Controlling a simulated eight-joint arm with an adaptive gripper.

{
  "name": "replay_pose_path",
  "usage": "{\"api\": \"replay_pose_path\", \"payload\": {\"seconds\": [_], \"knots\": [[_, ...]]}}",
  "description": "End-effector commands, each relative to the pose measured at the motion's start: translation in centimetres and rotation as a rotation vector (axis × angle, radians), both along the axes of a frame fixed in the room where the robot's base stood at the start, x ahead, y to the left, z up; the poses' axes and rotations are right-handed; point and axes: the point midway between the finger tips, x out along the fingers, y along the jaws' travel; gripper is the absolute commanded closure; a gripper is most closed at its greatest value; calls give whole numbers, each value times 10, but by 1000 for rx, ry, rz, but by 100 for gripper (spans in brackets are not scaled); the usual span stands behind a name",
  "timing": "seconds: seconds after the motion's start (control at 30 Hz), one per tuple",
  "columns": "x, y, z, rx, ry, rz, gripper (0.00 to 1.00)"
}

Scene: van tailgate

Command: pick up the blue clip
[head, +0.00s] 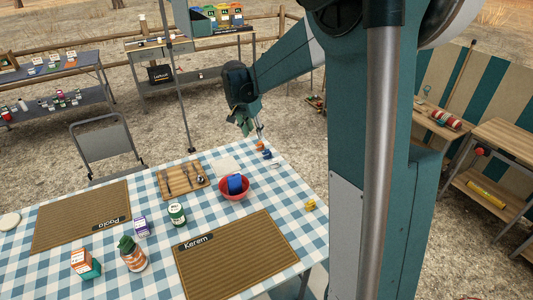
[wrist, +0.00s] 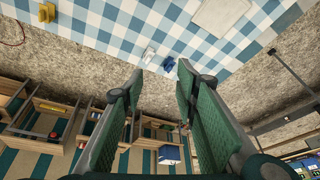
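The blue clip (head: 267,154) lies on the checked tablecloth (head: 150,215) near the table's far right edge. In the wrist view the blue clip (wrist: 168,63) shows at the cloth's edge, between and just beyond my fingertips. A white clip (head: 275,164) lies close to it, and an orange clip (head: 260,145) sits on its other side. The white clip (wrist: 148,54) also shows in the wrist view; I cannot make out the orange one there. My gripper (head: 252,130) is over the far table edge, apart from the blue clip. In the wrist view my gripper (wrist: 160,72) is open and empty.
A red bowl (head: 234,193) holding a blue item stands left of the clips. A yellow clip (head: 310,204) lies nearer the front right. A white napkin (head: 222,166) and a wooden board (head: 183,179) with cutlery lie to the left. A grey chair (head: 104,146) stands behind the table.

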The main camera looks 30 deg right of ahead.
Motion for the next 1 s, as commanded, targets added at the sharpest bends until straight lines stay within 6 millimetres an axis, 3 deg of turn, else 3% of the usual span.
{"api": "replay_pose_path", "payload": {"seconds": [0.4,1.0], "knots": [[56,-40,-51,-11,17,-192,70],[109,-92,-138,-42,27,-451,70]]}}
